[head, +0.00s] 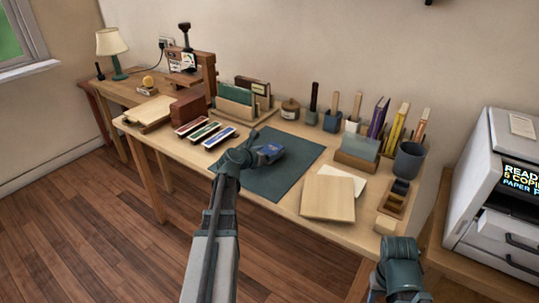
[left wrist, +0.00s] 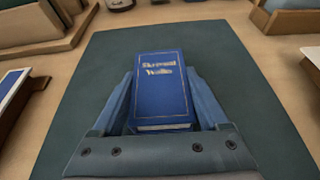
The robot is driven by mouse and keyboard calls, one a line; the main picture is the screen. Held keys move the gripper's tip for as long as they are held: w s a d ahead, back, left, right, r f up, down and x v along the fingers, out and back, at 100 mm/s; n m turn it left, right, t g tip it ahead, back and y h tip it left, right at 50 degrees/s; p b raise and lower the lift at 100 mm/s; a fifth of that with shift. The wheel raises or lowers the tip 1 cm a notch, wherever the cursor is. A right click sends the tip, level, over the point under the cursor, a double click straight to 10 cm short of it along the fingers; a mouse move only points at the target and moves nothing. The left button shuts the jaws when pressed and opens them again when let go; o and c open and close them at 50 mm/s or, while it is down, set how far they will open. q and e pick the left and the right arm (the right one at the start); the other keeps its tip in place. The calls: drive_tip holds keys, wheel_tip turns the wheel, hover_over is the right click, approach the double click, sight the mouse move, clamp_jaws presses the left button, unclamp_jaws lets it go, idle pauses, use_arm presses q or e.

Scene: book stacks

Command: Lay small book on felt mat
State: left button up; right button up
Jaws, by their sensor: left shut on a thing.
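The small book is blue with gold lettering on its cover; it shows in the left wrist view (left wrist: 161,88) and the head view (head: 270,151). My left gripper (head: 262,153) is shut on the book, one finger along each side, also in the left wrist view (left wrist: 162,95). The dark green felt mat (head: 292,172) lies on the table, and the book is over it. I cannot tell whether the book touches the mat. The mat also fills much of the left wrist view (left wrist: 250,100). My right gripper (head: 400,283) is at the lower right, its fingers not clearly visible.
Several small books on stands (head: 207,133) lie left of the mat. Wooden boards (head: 328,196) lie to its right. Book holders, a jar (head: 290,109) and pots line the back. A dark cup (head: 408,160) stands at the right. A printer (head: 500,190) is beyond the table's right end.

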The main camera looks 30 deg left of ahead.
use_arm(q)
drive_tip(key=shift+f, duration=0.1)
drive_tip(key=shift+f, duration=0.15)
drive_tip(key=o, duration=1.3)
drive_tip(key=shift+r, duration=0.3)
drive_tip(key=p+v, duration=0.4)
drive_tip(key=v, duration=0.8)
drive_tip(key=shift+p, duration=0.3)
drive_tip(key=shift+f, duration=0.1)
drive_tip(key=shift+s, duration=0.1)
